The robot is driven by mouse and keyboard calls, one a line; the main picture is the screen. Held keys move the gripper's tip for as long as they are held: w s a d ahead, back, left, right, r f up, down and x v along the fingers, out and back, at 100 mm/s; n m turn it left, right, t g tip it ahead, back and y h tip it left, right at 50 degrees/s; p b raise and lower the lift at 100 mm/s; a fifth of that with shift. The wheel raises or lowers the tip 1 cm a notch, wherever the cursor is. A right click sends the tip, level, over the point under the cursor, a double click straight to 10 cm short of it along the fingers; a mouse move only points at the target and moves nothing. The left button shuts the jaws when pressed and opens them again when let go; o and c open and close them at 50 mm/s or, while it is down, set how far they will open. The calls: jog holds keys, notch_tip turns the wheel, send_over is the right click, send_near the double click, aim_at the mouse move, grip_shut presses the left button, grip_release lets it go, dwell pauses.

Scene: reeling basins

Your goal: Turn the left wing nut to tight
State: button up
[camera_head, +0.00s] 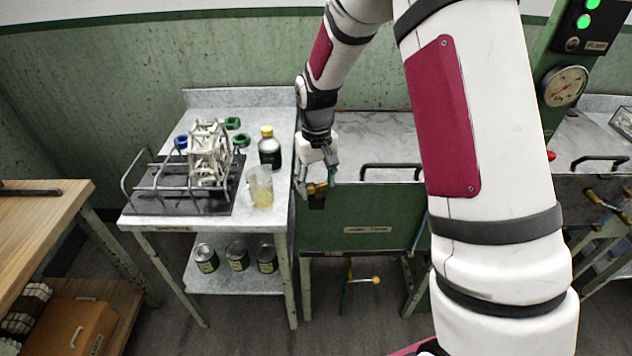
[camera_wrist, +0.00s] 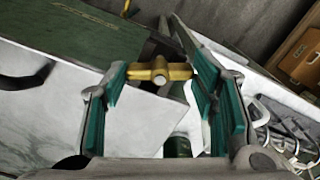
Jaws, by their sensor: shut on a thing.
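The left wing nut is a small brass-coloured piece (camera_head: 316,188) at the left end of the green-fronted basin (camera_head: 345,241). In the wrist view the wing nut (camera_wrist: 160,72) spans the gap between the teal finger pads, its round hub in the middle and a wing toward each pad. My gripper (camera_head: 318,179) points down at the basin's upper left corner and is shut on the wing nut; its fingers also show in the wrist view (camera_wrist: 157,78). The thread and clamp behind the nut are mostly hidden.
A side table (camera_head: 263,217) stands close left of my gripper, with a glass beaker (camera_head: 260,188), a dark yellow-capped bottle (camera_head: 270,150) and a wire rack with a white reel (camera_head: 207,155). A black handle (camera_head: 391,167) sits on the basin's top. My arm hides the basin's right part.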

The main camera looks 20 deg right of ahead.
aim_at(316, 184)
jog(key=m, duration=0.4)
jog(key=shift+m, duration=0.3)
dwell(0.4)
jog(key=o, duration=1.2)
jog(key=shift+c, duration=0.2)
jog(key=shift+r, duration=0.1)
notch_tip(316, 184, up, 12)
